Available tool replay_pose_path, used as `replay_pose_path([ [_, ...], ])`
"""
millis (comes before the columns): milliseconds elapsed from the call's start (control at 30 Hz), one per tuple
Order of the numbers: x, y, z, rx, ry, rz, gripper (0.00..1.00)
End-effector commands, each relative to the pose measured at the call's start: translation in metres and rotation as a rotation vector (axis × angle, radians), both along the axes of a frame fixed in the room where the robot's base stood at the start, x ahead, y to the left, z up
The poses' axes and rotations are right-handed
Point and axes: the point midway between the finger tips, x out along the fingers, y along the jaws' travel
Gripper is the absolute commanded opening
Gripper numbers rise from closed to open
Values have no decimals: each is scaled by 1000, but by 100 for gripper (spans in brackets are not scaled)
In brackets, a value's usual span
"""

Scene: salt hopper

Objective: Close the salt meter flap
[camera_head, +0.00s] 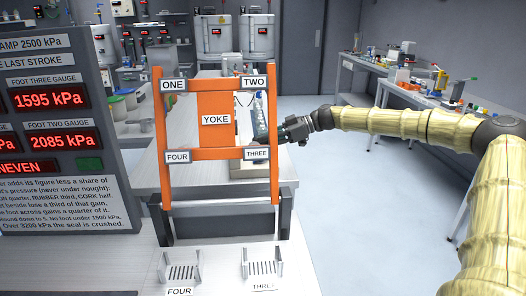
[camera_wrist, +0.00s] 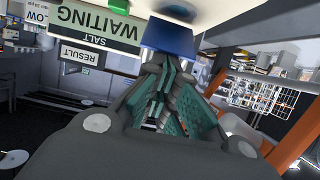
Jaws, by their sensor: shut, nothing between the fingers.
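In the wrist view, the salt meter's pale body (camera_wrist: 215,10) is at the top, seen upside down. Its label plate (camera_wrist: 95,28) reads SALT and WAITING. A blue part (camera_wrist: 170,37) is at the end of my gripper (camera_wrist: 172,62); I cannot tell whether it is the flap, or whether the fingers touch it. My gripper is shut and empty, its green finger pads together at the tips. In the head view my gripper (camera_head: 271,138) is beside the orange yoke's right post and partly hidden by it. The meter is mostly hidden behind the yoke there.
The orange yoke frame (camera_head: 215,90) stands close in front, with FOUR and THREE feet slots below it. A gauge board (camera_head: 60,120) fills the left. A cluttered bench (camera_head: 385,85) is at the right. The floor (camera_head: 345,190) between is clear.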

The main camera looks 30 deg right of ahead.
Motion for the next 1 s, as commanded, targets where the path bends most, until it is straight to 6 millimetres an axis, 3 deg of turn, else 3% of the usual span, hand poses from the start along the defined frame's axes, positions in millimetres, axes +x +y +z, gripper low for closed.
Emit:
replay_pose_path([
  [33, -1, -2, -10, 18, -8, -1, 0],
  [1000, -10, -21, -32, 361, -174, -2, 0],
])
